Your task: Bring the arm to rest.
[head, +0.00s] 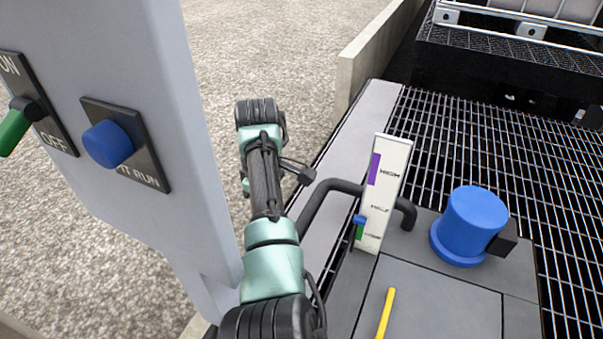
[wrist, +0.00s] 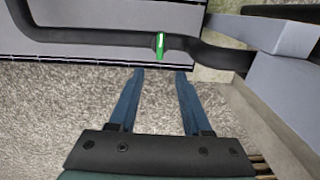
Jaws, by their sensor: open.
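My gripper (wrist: 160,76) shows in the wrist view with its two blue fingers apart and nothing between them. Pale gravel ground shows between and around the fingers. Beyond the fingertips is a dark pipe with a small green handle (wrist: 160,43); the fingers appear apart from it. In the head view my teal and black arm reaches up and away from the bottom middle, between a grey panel and the gauge board. My fingers are not visible in that view.
The grey panel (head: 165,60) with a blue knob (head: 108,144) and a green lever (head: 15,125) stands close at left. At right are the gauge board (head: 394,160), a black pipe (head: 318,202), a blue cylinder (head: 470,222), a yellow bar (head: 385,314) and metal grating (head: 470,130).

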